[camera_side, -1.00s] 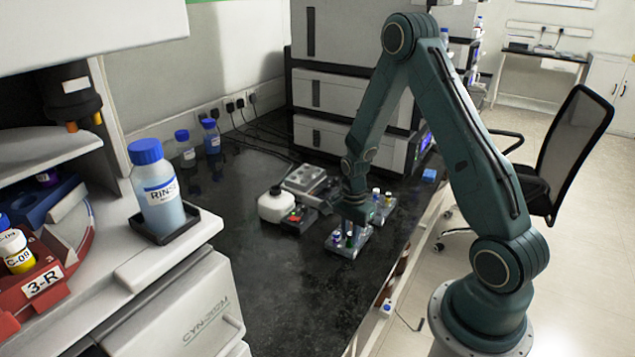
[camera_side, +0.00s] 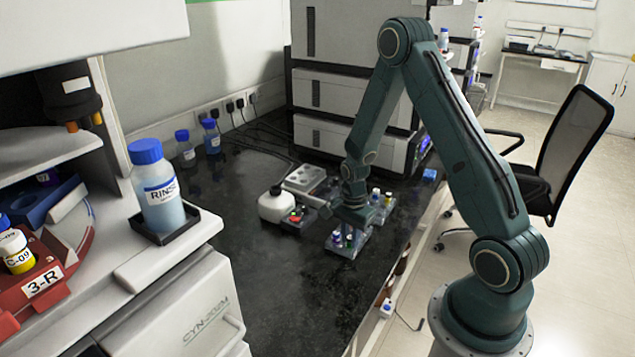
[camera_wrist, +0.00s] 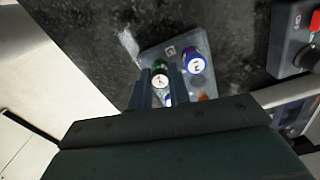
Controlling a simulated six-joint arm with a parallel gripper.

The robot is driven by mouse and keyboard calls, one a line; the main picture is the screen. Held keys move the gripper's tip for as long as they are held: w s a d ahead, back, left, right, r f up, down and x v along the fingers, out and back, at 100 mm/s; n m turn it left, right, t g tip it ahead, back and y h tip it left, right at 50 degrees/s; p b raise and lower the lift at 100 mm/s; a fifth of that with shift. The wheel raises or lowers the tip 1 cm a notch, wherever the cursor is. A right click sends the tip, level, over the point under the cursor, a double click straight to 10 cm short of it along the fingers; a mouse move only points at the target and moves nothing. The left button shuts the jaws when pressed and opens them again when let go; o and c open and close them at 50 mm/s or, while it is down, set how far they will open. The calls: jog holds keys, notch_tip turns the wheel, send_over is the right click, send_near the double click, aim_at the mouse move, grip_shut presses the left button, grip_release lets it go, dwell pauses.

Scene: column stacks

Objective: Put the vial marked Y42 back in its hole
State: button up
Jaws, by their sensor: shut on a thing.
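A small grey rack (camera_side: 345,251) stands on the dark bench, holding several capped vials. In the wrist view the rack (camera_wrist: 203,44) lies beyond my fingers. My gripper (camera_wrist: 160,88) is shut on a green-capped vial (camera_wrist: 160,75) with a white top; its mark looks like a Y but is too small to read fully. A purple-capped vial (camera_wrist: 194,62) is to its right and a blue cap (camera_wrist: 168,99) shows just behind it. An orange-brown spot (camera_wrist: 203,97) lies on the rack nearby. The held vial's lower end is hidden, so I cannot tell whether it is in a hole.
A second small rack (camera_side: 384,212) with yellow- and blue-capped vials is close right of my gripper. The bench in front is clear.

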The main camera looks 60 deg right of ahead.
jog(key=o, duration=1.2)
jog(key=shift+w, duration=0.1)
jog(key=shift+w+r, duration=0.1)
jog(key=shift+r, duration=0.15)
jog(key=shift+r, duration=0.5)
jog(key=shift+s+r, duration=0.2)
jog(key=shift+r, duration=2.05)
jog(key=shift+r, duration=0.1)
